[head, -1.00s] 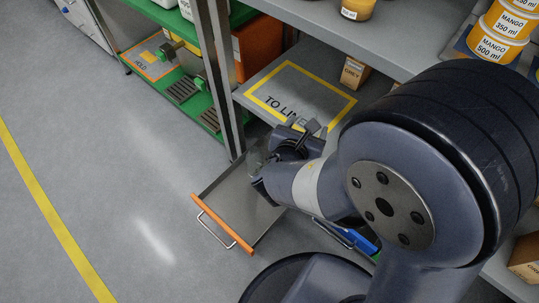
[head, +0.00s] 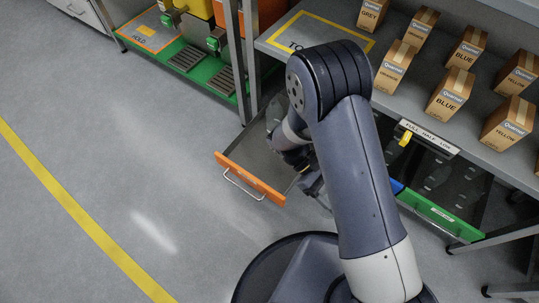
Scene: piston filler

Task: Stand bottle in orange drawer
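The orange drawer (head: 249,180) stands pulled out below the grey shelf, with a wire handle on its orange front and a bare grey floor where visible. I cannot make out a bottle for sure. A faint, clear greyish shape shows left of my arm, over the back of the drawer, but I cannot tell what it is.
Several cardboard boxes (head: 394,66) stand on the shelf above. A metal post (head: 236,60) rises behind the orange drawer. The floor at left is clear.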

